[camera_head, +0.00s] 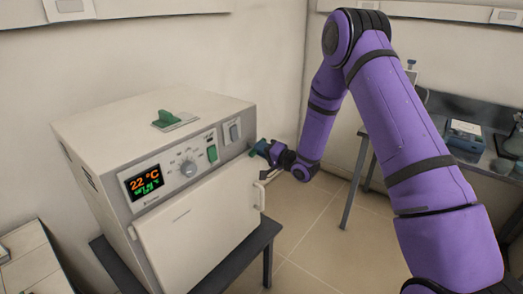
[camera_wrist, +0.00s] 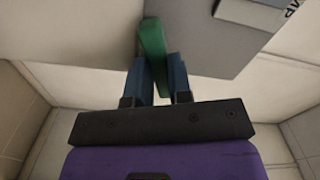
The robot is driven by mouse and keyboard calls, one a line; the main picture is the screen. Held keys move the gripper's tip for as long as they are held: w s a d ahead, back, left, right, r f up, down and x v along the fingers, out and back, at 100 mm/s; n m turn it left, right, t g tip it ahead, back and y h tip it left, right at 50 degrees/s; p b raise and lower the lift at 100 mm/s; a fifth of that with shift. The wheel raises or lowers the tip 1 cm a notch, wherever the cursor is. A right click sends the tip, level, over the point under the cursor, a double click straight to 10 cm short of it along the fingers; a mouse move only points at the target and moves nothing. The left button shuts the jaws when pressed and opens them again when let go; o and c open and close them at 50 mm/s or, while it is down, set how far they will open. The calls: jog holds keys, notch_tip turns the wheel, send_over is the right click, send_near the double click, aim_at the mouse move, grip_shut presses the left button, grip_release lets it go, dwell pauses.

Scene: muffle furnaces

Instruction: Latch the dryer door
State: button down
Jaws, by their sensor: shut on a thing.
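The dryer (camera_head: 100,125) is a cream box on a dark stand, with a display reading 22 °C on its front. Its pale door (camera_head: 195,225) lies across the front below the control panel; I cannot tell whether a thin gap remains. A green latch handle (camera_head: 256,147) sits at the upper right front corner. In the wrist view the green handle (camera_wrist: 152,45) stands between my blue fingers. My gripper (camera_wrist: 158,75) is shut on it, and it also shows at the dryer's right corner in the head view (camera_head: 264,148). The fingers hide part of the handle.
The control panel carries a dial (camera_head: 188,168) and a green switch (camera_head: 212,153). A dark bench (camera_head: 470,160) with equipment is at the right. Tiled floor (camera_head: 320,235) is clear right of the stand.

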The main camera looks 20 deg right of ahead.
jog(key=n, duration=1.3)
jog(key=shift+n, duration=0.3)
dwell(0.4)
jog(key=c, duration=1)
grip_release()
jog(key=shift+c, duration=0.2)
jog(key=shift+s+d, duration=0.1)
jog(key=v, duration=1)
jog(key=shift+s+d, duration=0.15)
jog(key=shift+s, duration=0.1)
